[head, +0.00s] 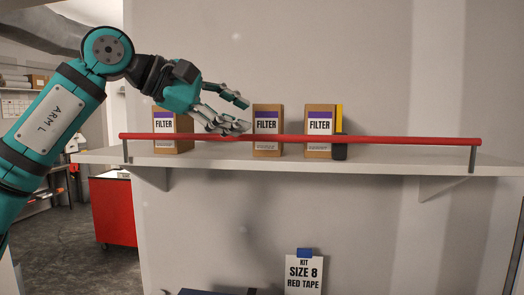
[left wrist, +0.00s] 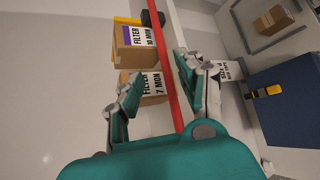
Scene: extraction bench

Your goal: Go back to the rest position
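My left gripper (head: 243,114) reaches in from the left above the shelf, its fingers spread and nothing held between them. It is in front of the gap between the left and middle filter boxes. Its lower finger overlaps the red rail (head: 385,140) in the head view; I cannot tell if they touch. In the left wrist view the open fingers (left wrist: 158,75) show either side of the rail (left wrist: 160,50). The left box (head: 172,133) is partly hidden by the hand; the middle box (head: 268,130) and right box (head: 320,130) stand upright. My right gripper is out of view.
The white shelf (head: 220,160) carries the boxes, with the rail along its front. A yellow and black item (head: 340,145) stands beside the right box. Below is a sign reading "KIT SIZE 8 RED TAPE" (head: 304,274). A red cabinet (head: 115,210) stands at left.

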